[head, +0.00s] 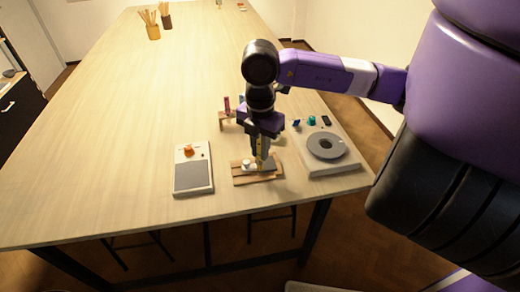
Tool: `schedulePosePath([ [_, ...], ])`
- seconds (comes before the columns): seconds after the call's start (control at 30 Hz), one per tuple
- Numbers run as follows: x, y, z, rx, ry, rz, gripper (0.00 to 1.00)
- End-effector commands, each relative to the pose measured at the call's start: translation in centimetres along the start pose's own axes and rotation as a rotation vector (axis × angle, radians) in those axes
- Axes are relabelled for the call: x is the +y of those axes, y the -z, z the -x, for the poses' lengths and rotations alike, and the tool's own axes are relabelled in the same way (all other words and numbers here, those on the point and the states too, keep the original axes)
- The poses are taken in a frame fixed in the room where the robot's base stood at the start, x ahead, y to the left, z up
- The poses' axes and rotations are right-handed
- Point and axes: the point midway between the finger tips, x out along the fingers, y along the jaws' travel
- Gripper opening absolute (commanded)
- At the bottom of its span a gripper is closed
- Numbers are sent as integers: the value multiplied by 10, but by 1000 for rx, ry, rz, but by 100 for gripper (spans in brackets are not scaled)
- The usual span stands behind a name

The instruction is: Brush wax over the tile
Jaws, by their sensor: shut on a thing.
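My gripper (262,148) points down over a small wooden board (242,180) near the table's front edge. It is shut on a slim yellow brush-like tool (259,158), held roughly upright. The tool's lower end is close to the board; I cannot tell whether it touches anything. A small white object (247,164) is on the board, just left of the tool. A dark grey patch, perhaps the tile, shows on the board beside the tool, partly hidden by the gripper. A flat grey panel (192,177) lies in a white tray (206,150) to the left, below an orange knob-like object (188,150).
A white unit with a grey round disc (325,145) stands to the right. Small blue, teal and black items (311,120) lie behind it. A low wooden rack (226,114) with coloured pieces is behind my gripper. Cups of sticks (153,31) stand far back. The table's left side is clear.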

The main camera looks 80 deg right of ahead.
Motion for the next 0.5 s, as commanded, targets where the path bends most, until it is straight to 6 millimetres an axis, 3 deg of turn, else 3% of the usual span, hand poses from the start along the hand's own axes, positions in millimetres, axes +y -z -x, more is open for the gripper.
schedulePosePath([
  [0.5,0,0,-5,1,0,0,0],
])
